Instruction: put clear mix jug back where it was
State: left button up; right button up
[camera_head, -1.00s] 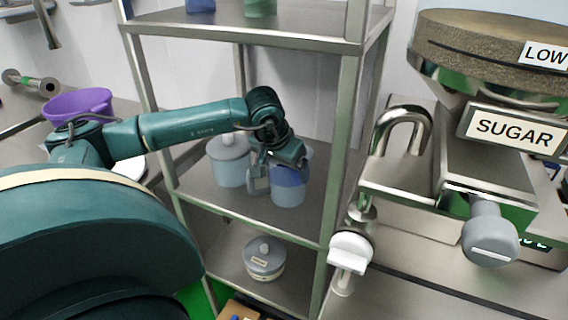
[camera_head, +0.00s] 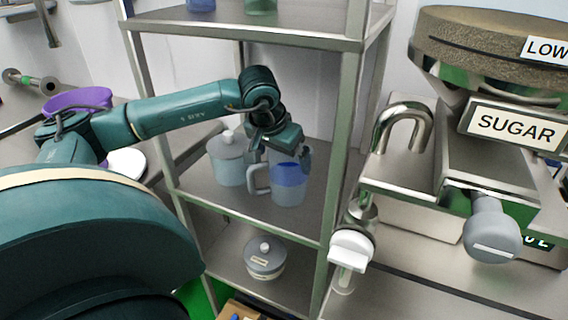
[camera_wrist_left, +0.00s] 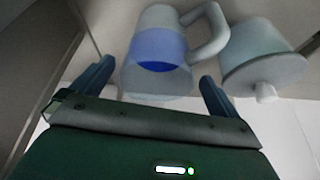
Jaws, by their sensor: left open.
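The clear mix jug (camera_head: 289,190), see-through with a blue band and a side handle, stands upright on the middle shelf (camera_head: 225,199) of the metal rack. Its handle points left in the head view. My left gripper (camera_head: 282,146) is at the top of the jug, partly covering its rim. In the left wrist view, the jug (camera_wrist_left: 158,55) appears inverted just beyond my two open fingers (camera_wrist_left: 155,86), with gaps beside it. Nothing is held between the fingers. My right gripper is not in view.
A pale lidded pot (camera_head: 228,168) stands left of the jug, and also shows in the wrist view (camera_wrist_left: 262,55). Rack posts (camera_head: 342,150) flank the shelf. A lidded bowl (camera_head: 265,262) sits on the lower shelf. The sugar dispenser (camera_head: 490,150) is at right.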

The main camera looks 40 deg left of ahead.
pick_arm(q)
jog(key=shift+v, duration=1.8)
